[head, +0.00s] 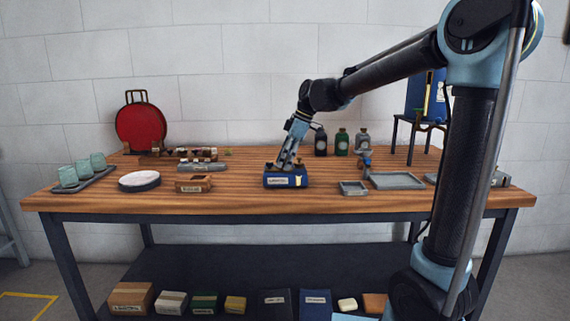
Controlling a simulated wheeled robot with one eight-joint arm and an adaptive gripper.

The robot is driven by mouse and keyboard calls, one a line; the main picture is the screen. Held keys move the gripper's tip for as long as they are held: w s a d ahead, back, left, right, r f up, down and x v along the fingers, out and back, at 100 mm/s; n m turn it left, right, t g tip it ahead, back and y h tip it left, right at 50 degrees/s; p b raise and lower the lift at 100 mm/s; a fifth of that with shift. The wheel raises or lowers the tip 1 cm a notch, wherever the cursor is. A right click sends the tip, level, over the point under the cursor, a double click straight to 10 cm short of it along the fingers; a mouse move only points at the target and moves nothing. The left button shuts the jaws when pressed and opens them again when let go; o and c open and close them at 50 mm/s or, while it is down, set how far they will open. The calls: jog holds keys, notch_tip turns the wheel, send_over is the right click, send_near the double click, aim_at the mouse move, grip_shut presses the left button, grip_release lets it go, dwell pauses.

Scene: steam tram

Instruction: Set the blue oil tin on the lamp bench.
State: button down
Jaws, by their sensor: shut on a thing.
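A blue tin (285,181) with a pale label and a small yellow mark is at the front middle of the wooden bench (240,199). The label is too small to read. My gripper (288,164) points down from above and is shut on the top of the blue tin. The fingertips are small and partly hidden against the tin. The tin looks upright, at or very close to the bench top; I cannot tell whether it touches.
Left of the tin are a small wooden box (193,184), a round white dish (139,181) and a tray of green cups (84,180). Grey trays (398,181) lie to the right. Several bottles (341,142) stand behind. Boxes (130,298) fill the lower shelf.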

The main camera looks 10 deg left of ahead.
jog(key=shift+f, duration=0.45)
jog(key=c, duration=1.1)
grip_release()
jog(key=v, duration=1.2)
